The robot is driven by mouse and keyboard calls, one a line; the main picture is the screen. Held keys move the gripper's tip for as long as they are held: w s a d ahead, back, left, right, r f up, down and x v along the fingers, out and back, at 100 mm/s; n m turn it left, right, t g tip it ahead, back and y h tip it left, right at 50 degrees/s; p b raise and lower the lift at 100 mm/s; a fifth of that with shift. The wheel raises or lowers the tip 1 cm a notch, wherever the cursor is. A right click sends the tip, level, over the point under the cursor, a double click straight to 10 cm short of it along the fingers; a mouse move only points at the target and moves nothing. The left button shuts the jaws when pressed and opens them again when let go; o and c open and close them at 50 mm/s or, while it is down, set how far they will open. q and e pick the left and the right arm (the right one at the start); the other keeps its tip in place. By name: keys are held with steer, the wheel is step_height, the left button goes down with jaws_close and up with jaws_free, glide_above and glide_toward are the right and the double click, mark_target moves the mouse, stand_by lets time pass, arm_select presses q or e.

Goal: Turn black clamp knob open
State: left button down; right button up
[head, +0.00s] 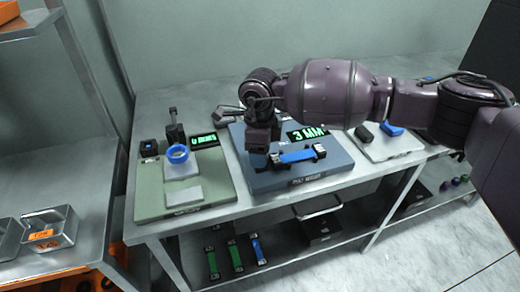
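My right gripper (268,148) reaches in from the right and points down over the left part of the blue-grey station (325,176). Its fingertips are close to a black clamp part (275,161) at the left end of a blue strip (298,156). I cannot tell whether they touch it, or whether the fingers are open or shut. I cannot tell which part is the knob. A display (307,134) on the station reads "3 MM". My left gripper is not in view.
A green station (212,196) with a blue ring (177,153) stands to the left on the metal table (160,228). A white board (385,149) with a black and a blue block is to the right. Green and blue pieces lie on the lower shelf. My arm covers the table's back right.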

steer(key=shift+r, duration=0.1)
step_height(320, 180, up, 11)
steer(key=shift+p, duration=0.45)
steer(key=shift+f, duration=0.2)
